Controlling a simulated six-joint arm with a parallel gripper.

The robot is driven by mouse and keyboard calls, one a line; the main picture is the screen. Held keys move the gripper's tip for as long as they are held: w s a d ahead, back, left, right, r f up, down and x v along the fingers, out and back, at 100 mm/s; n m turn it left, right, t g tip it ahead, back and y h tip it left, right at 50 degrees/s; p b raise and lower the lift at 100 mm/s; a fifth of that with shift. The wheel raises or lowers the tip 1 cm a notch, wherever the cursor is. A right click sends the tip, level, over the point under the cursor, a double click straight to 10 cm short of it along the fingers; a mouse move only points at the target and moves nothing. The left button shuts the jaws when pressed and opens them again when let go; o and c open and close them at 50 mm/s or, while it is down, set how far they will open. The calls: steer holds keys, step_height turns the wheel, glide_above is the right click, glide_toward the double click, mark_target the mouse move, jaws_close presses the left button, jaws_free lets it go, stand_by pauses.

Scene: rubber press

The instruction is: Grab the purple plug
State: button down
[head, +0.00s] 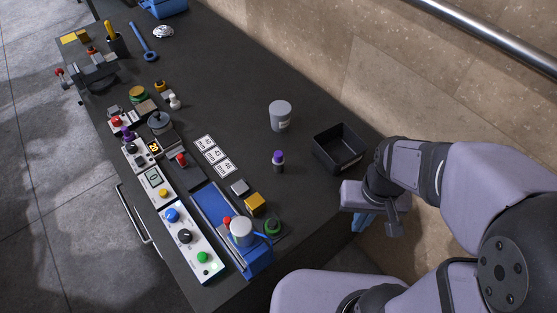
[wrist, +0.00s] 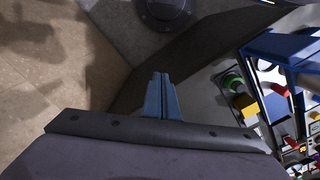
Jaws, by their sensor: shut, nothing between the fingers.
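The purple plug (head: 278,157) stands upright on the dark table, with a purple top and a dark lower body. It is left of the black bin and right of the white label cards. My gripper (head: 362,222) is at the table's right edge in the head view, well apart from the plug. In the wrist view its blue fingers (wrist: 161,95) are together with nothing between them. I cannot make out the plug in the wrist view.
A black open bin (head: 317,155) and a grey cup (head: 280,115) stand near the plug. White label cards (head: 214,155) lie to its left. A blue press (head: 255,258), a yellow block (head: 254,203) and control boxes (head: 196,245) fill the front left. Bare table surrounds the plug.

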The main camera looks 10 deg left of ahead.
steer(key=c, duration=2.5)
jaws_free()
steer(key=o, duration=1)
